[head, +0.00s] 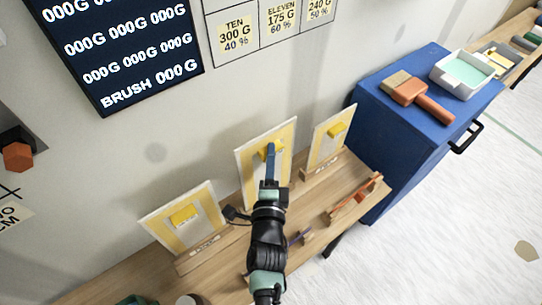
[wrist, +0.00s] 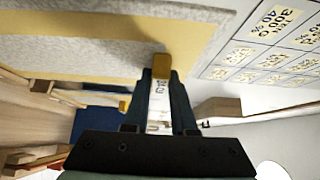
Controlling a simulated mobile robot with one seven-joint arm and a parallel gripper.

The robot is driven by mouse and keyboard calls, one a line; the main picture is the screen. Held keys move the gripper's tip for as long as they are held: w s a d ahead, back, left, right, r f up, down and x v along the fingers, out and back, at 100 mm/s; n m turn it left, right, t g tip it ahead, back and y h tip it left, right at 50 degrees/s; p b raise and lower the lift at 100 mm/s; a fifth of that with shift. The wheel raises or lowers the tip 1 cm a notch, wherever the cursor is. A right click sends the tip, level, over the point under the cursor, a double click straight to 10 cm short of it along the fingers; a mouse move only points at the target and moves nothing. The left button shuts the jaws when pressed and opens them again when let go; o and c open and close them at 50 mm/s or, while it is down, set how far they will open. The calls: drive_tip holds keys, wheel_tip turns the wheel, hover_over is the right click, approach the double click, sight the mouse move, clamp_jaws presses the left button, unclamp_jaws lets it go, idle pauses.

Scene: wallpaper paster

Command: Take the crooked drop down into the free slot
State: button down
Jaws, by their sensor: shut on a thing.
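My gripper (head: 270,158) is shut on the yellow tab (head: 264,150) of the middle drop (head: 248,178), a pale panel with yellow bands. In the wrist view the fingers (wrist: 162,85) pinch the yellow tab (wrist: 162,62), and the panel (wrist: 100,45) fills the upper left. The middle drop looks slightly tilted and stands higher than its neighbours. My arm hides part of its lower edge, so I cannot tell whether it touches a slot. A left drop (head: 205,205) and a right drop (head: 318,150), each with a yellow tab, stand in labelled wooden holders.
The wooden bench (head: 120,285) runs along the wall, with an orange-handled tool (head: 355,197) at its right. A blue cabinet (head: 385,140) beyond carries a brush (head: 420,97) and a white tray (head: 440,68). A dark display (head: 120,50) and a chart (head: 235,35) are on the wall.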

drive_tip(key=shift+f+b, duration=0.6)
drive_tip(key=shift+f, duration=0.1)
drive_tip(key=c, duration=0.7)
unclamp_jaws()
drive_tip(key=shift+o, duration=0.2)
drive_tip(key=shift+s, duration=0.1)
drive_tip(key=s, duration=1.3)
drive_tip(key=shift+a, duration=0.25)
drive_tip(key=shift+w, duration=0.1)
